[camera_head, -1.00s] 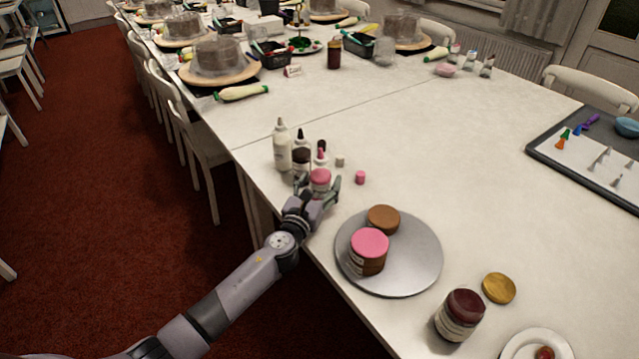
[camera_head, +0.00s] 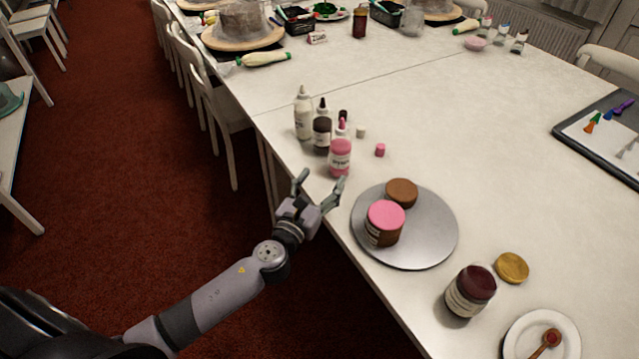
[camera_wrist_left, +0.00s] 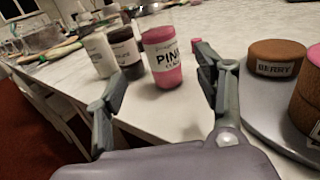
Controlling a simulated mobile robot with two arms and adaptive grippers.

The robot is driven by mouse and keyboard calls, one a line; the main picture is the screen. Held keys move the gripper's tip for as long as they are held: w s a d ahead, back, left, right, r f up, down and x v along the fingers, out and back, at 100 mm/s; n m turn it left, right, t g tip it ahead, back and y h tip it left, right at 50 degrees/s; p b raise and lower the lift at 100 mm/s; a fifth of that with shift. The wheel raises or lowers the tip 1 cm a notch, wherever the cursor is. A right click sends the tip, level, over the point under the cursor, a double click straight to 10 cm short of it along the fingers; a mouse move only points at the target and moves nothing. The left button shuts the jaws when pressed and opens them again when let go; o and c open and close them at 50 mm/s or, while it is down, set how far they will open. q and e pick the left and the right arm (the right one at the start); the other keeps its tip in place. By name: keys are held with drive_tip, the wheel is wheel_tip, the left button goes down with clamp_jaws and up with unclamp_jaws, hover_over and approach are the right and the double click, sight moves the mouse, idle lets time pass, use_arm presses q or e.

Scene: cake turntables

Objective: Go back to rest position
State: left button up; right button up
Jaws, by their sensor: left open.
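My left gripper (camera_head: 320,184) is open and empty at the table's left edge, just short of the pink bottle (camera_head: 340,157). In the left wrist view, the open fingers of my left gripper (camera_wrist_left: 160,98) frame the pink bottle (camera_wrist_left: 162,60), which stands upright beyond them on the table, apart from the fingers. My right gripper is not in view.
A white bottle (camera_head: 303,114) and a dark bottle (camera_head: 322,132) stand behind the pink one. A dark red jar (camera_head: 470,292) stands nearer. Red carpet (camera_head: 200,220) lies left of the table.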

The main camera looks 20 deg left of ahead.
use_arm(q)
drive_tip(key=shift+s, duration=0.4)
